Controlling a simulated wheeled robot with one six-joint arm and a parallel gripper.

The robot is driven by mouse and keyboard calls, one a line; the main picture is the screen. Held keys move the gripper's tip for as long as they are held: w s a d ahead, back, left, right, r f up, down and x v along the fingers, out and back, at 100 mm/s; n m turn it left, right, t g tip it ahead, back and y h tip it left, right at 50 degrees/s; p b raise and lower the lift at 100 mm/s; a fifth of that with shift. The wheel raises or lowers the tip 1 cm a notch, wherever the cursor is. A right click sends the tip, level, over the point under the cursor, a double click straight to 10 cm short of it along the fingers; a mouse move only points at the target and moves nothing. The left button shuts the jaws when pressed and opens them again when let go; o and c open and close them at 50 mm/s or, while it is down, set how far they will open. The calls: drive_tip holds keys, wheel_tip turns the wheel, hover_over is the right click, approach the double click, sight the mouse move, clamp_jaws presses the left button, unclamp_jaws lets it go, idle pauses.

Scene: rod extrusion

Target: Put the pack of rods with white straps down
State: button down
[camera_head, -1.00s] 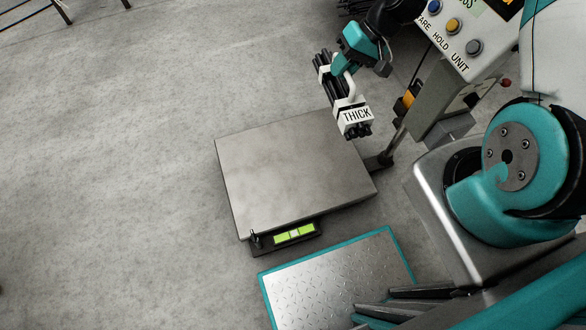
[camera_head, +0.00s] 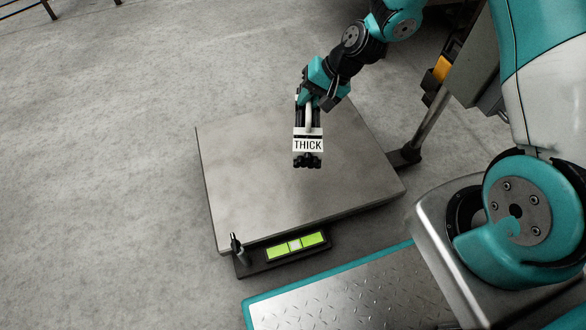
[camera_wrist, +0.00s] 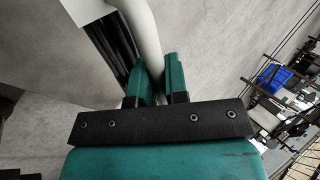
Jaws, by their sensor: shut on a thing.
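The pack of rods (camera_head: 307,160) is a bundle of dark rods with white straps and a white label reading THICK. It also shows in the wrist view (camera_wrist: 105,45), at the upper left. My gripper (camera_head: 309,98) is at the back part of the pack, over the metal scale plate (camera_head: 250,190). In the wrist view the teal fingers of my gripper (camera_wrist: 160,80) are shut on the white handle (camera_wrist: 147,45) of the pack. I cannot tell for certain whether the pack touches the plate.
A green level display (camera_head: 296,246) and a small dark post (camera_head: 236,243) sit at the plate's front edge. A thin post (camera_head: 430,125) stands at the plate's right. Free plate surface lies around the pack. Open concrete floor (camera_head: 100,150) is at left.

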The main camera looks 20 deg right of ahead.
sight(302, 111)
drive_tip(key=f+b, duration=0.1)
drive_tip(key=f, duration=0.1)
drive_tip(key=a+f+b, duration=0.1)
drive_tip(key=shift+w+f, duration=0.2)
drive_tip(key=shift+f, duration=0.15)
wheel_tip(302, 111, down, 20)
drive_tip(key=b, duration=1.1)
drive_tip(key=shift+r, duration=0.25)
drive_tip(key=c, duration=1.6)
unclamp_jaws()
drive_tip(key=shift+f, duration=0.2)
drive_tip(key=o, duration=0.5)
